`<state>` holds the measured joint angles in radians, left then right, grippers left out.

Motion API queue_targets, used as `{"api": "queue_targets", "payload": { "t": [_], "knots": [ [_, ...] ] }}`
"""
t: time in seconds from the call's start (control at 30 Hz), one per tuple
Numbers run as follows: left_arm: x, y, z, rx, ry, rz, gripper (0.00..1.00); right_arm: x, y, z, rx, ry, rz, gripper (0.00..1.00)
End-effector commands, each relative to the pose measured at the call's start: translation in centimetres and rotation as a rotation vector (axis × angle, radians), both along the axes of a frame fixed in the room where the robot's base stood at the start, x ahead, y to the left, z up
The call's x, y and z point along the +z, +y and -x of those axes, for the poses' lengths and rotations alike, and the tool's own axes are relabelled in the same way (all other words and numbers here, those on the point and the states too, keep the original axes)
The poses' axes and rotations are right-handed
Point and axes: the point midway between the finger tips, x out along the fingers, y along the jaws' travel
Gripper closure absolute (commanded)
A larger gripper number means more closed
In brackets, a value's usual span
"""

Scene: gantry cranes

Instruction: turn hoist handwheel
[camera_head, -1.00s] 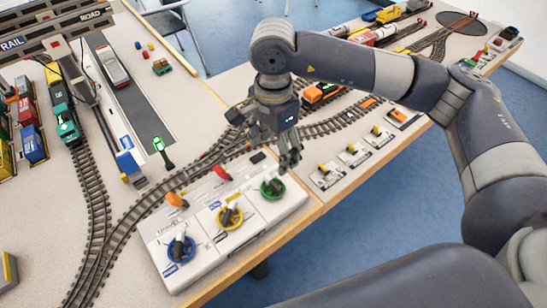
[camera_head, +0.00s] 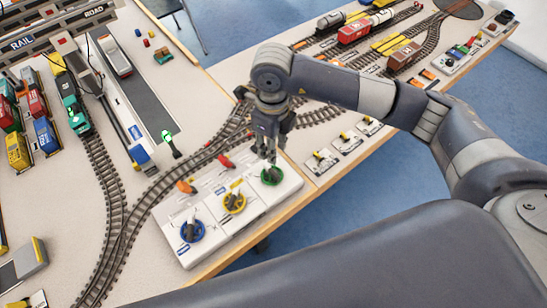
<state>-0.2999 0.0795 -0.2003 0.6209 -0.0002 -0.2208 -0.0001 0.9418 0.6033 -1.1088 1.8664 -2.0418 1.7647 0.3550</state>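A white control panel (camera_head: 213,251) carries three handwheels: a blue one (camera_head: 193,231), a yellow one (camera_head: 234,203) and a green one (camera_head: 271,176). Each has a pale raised handle, and an orange or red lever stands behind some of them. The panel labels are too small to read, so I cannot tell which wheel is the hoist one. My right gripper (camera_head: 271,156) points down at the green wheel, its fingertips at or just above the wheel's handle. I cannot tell whether they touch it or how far apart they are. My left gripper is not in view.
Model tracks (camera_head: 120,215) curve behind and left of the panel. A small post with a green light (camera_head: 168,140) stands behind it. Toy trains (camera_head: 365,30) and small switch boxes (camera_head: 348,142) lie to the right. Blue floor shows beyond the table's front edge (camera_head: 225,262).

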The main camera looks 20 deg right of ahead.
Motion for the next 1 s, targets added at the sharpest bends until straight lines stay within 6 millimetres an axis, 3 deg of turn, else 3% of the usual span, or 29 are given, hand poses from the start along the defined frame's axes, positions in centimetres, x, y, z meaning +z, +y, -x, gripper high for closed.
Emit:
{"api": "queue_targets", "payload": {
  "t": [0.03,0.1,0.37,0.8,1.0],
  "knots": [
    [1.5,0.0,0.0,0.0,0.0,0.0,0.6,0.5,0.0,0.3,-0.091,0.007,0.0,0.7],
    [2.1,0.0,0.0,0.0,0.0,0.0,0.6,0.2,-0.1,0.5,-0.205,0.007,0.003,0.7],
    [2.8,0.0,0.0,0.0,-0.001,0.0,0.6,-1.0,-0.3,0.8,-0.373,0.007,0.007,0.7],
    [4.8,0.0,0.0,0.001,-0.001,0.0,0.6,-8.4,-0.3,0.9,-0.372,0.008,0.008,0.7],
    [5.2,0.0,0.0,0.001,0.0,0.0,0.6,-10.7,-0.3,0.7,-0.371,0.005,0.008,0.7]
  ]
}}
